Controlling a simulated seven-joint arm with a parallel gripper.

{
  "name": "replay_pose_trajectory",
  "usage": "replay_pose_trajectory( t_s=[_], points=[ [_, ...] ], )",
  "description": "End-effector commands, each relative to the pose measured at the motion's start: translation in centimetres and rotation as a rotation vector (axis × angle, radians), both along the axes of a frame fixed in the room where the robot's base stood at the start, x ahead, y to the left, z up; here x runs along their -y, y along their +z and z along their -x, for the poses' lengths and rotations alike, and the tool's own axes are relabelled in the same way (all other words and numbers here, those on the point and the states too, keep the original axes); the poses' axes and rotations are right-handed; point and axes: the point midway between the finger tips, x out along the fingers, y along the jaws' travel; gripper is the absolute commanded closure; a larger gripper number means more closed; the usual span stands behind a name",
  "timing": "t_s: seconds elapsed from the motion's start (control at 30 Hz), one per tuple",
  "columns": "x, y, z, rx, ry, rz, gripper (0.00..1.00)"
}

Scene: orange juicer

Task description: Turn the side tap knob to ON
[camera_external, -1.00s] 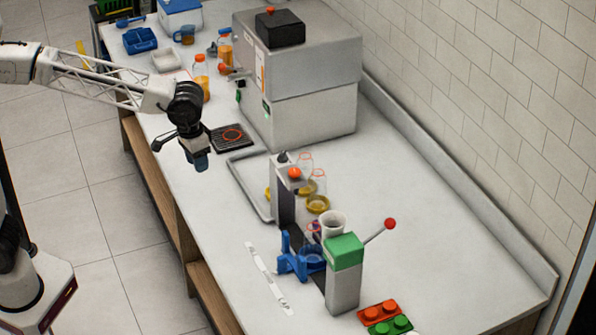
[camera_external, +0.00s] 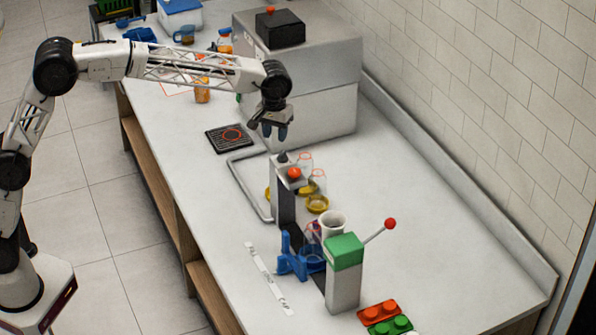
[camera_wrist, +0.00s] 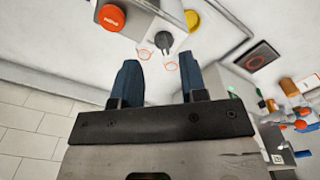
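My gripper (camera_external: 275,132) hangs over the counter, above and just behind a grey tower (camera_external: 286,203). Its two blue fingers are apart and empty in the wrist view (camera_wrist: 160,82). The tower carries a small black knob (camera_external: 282,157) and an orange button (camera_external: 295,173). In the wrist view the black knob (camera_wrist: 163,40) lies beyond the gap between the fingers, apart from them, with the orange button (camera_wrist: 111,17) to its left. I cannot tell which part is the side tap knob, nor read any ON mark. My forearm hides part of the large grey machine's left side.
The large grey machine (camera_external: 310,110) stands behind my gripper. A black drip mat (camera_external: 230,138) lies left of it. A green-topped block (camera_external: 344,252) with a red-ball lever (camera_external: 390,223) and a white cup (camera_external: 332,224) stand in front. The counter's right side is clear.

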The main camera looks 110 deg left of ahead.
Motion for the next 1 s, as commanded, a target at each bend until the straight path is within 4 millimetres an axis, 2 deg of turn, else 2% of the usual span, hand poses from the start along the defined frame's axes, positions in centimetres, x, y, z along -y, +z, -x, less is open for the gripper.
replay_pose_trajectory(
  t_s=[0.03,0.1,0.3,0.77,1.0],
  points=[
    [-1.2,-0.6,-0.2,-0.003,0.020,0.002,0.61],
    [-2.5,-1.0,-0.3,-0.005,0.044,0.004,0.61],
    [-4.1,-1.6,-0.5,-0.009,0.076,0.007,0.61],
    [-4.2,-1.8,-0.5,-0.010,0.078,0.007,0.61],
    [-4.2,-3.5,-0.5,-0.011,0.078,0.008,0.61]
  ],
)
